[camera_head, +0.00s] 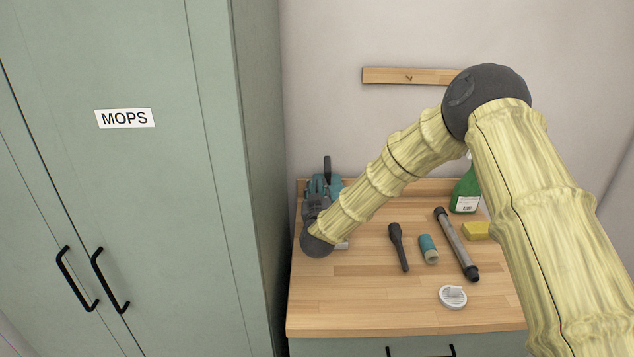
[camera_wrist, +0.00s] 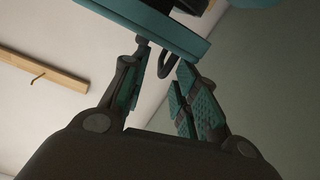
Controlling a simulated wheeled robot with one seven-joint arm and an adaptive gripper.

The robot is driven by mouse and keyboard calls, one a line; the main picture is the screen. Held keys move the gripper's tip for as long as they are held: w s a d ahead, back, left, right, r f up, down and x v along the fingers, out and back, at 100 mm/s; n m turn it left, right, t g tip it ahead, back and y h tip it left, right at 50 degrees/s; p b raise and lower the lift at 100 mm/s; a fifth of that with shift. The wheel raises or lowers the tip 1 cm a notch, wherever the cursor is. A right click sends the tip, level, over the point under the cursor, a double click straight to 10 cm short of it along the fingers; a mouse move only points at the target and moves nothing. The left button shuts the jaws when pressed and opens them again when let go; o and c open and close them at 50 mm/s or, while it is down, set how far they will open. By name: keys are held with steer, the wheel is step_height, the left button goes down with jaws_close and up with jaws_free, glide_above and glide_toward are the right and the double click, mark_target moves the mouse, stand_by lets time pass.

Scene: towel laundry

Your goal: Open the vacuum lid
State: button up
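The vacuum (camera_head: 335,183) is teal with a dark upright part and stands at the back left of the wooden worktop, partly hidden behind my gripper (camera_head: 317,205). In the wrist view a teal, box-like part of the vacuum (camera_wrist: 150,22) fills the top edge, with dark parts above it. My gripper (camera_wrist: 163,63) points towards it with its fingers apart. A thin dark loop (camera_wrist: 166,62) shows between the fingertips, just below the teal part. I cannot tell whether a finger touches it. The lid cannot be made out clearly in either view.
On the worktop (camera_head: 350,310) lie a dark nozzle (camera_head: 399,247), a teal-and-beige cylinder (camera_head: 428,249), a grey tube (camera_head: 456,245), a white round piece (camera_head: 453,297) and a yellow sponge (camera_head: 476,230). A green bottle (camera_head: 466,192) stands behind. A tall green cabinet (camera_head: 130,200) borders the left.

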steer(key=shift+w+a+r+p, duration=0.15)
steer(key=shift+w+p, duration=0.15)
steer(key=shift+w, duration=1.3)
steer(key=shift+f, duration=0.2)
jaws_close()
